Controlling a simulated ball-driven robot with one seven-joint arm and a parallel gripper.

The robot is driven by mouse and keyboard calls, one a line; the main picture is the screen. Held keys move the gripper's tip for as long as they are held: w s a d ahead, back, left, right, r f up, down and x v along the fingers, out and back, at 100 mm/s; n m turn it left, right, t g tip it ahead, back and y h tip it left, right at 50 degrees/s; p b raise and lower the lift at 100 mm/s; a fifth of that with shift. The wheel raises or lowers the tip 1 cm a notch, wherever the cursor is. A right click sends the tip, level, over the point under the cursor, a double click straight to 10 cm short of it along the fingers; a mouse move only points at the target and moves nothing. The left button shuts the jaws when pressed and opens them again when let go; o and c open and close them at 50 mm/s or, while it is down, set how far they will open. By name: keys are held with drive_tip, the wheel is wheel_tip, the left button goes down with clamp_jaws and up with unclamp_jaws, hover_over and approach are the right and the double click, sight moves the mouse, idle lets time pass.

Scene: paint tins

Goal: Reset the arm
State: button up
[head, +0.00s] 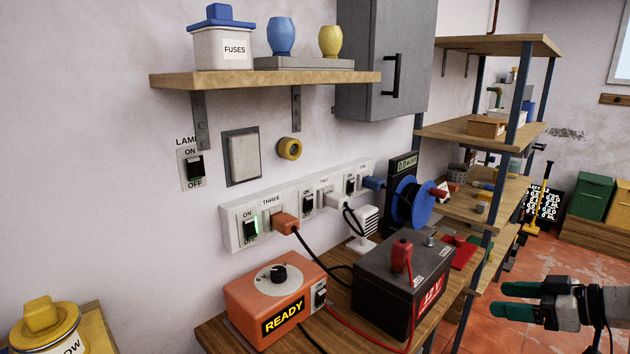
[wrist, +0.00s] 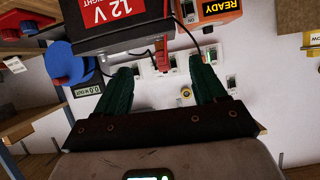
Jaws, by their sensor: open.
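My gripper (head: 513,300) is at the lower right in the head view, over the red tiled floor and to the right of the bench. Its two green fingers are apart with nothing between them. In the wrist view my gripper (wrist: 160,85) shows both green fingertips spread, empty, pointing toward the wall. The wrist picture looks upside down, with the black 12 V battery (wrist: 90,28) and the orange READY box (wrist: 213,18) at its top.
The wooden bench (head: 222,338) holds the orange READY box (head: 262,300), the battery (head: 375,292) and a blue reel (head: 411,203). A white socket strip (head: 235,231) is on the wall. Wooden shelves (head: 492,44) stand behind. The tiled floor (head: 480,325) around my gripper looks clear.

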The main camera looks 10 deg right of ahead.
drive_tip(key=s+a+f+m+g+h, duration=0.25)
drive_tip(key=s+a+f, duration=0.35)
drive_tip(key=f, duration=0.4)
drive_tip(key=s+a+f+m+g+h, duration=0.1)
drive_tip(key=s+a+f+m+g, duration=0.15)
drive_tip(key=s+a+f, duration=0.65)
drive_tip(key=s+a+f+m+g+h, duration=0.1)
drive_tip(key=s+f+g+h, duration=0.1)
drive_tip(key=s, duration=0.7)
drive_tip(key=s+f+m+g+h, duration=0.1)
drive_tip(key=s+f+g+h, duration=0.1)
drive_tip(key=s+f, duration=0.3)
drive_tip(key=s, duration=0.4)
drive_tip(key=shift+s+a+g, duration=0.3)
drive_tip(key=shift+s+a, duration=0.1)
